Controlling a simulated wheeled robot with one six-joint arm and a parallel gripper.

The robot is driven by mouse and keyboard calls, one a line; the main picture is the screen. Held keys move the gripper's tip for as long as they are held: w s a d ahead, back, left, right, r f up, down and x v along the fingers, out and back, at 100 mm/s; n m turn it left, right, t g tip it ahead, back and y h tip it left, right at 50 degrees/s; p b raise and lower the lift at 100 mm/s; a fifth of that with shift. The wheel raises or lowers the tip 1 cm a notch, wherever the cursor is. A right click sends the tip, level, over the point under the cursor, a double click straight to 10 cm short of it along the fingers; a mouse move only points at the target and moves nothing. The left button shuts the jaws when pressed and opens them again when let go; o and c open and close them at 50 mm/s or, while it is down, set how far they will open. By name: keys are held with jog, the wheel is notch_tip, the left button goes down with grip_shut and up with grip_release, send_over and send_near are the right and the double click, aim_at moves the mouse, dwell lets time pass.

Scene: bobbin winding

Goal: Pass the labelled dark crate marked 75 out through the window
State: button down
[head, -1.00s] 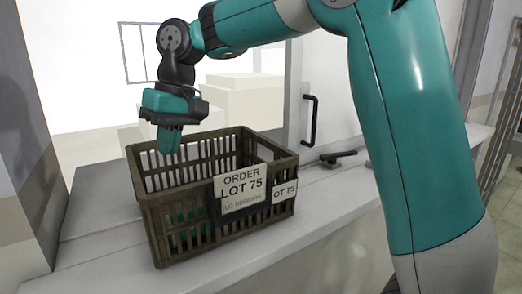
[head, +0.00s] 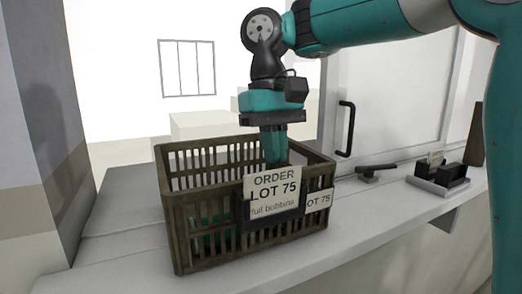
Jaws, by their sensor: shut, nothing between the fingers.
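The dark brown slatted crate (head: 185,232) stands upright on the pale counter (head: 95,262) at the window (head: 115,100). Its front label (head: 273,190) reads "ORDER LOT 75, full bobbins"; a second tag (head: 319,200) reads "LOT 75". Something teal (head: 212,222) shows through the lower slats, too hidden to make out. My gripper (head: 276,156) is shut and empty. It points down over the crate's right half, with its fingers behind the front label. Whether it touches the crate, I cannot tell.
A pale panel with a black handle (head: 345,128) stands right of the opening. A black latch (head: 375,170) and a grey holder (head: 437,180) with dark blocks sit on the counter to the right. A grey wall (head: 40,120) bounds the left. Counter left of the crate is clear.

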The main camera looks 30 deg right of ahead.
jog(key=shift+s+f+b, duration=0.6)
jog(key=shift+s+b, duration=0.05)
jog(key=shift+f, duration=0.25)
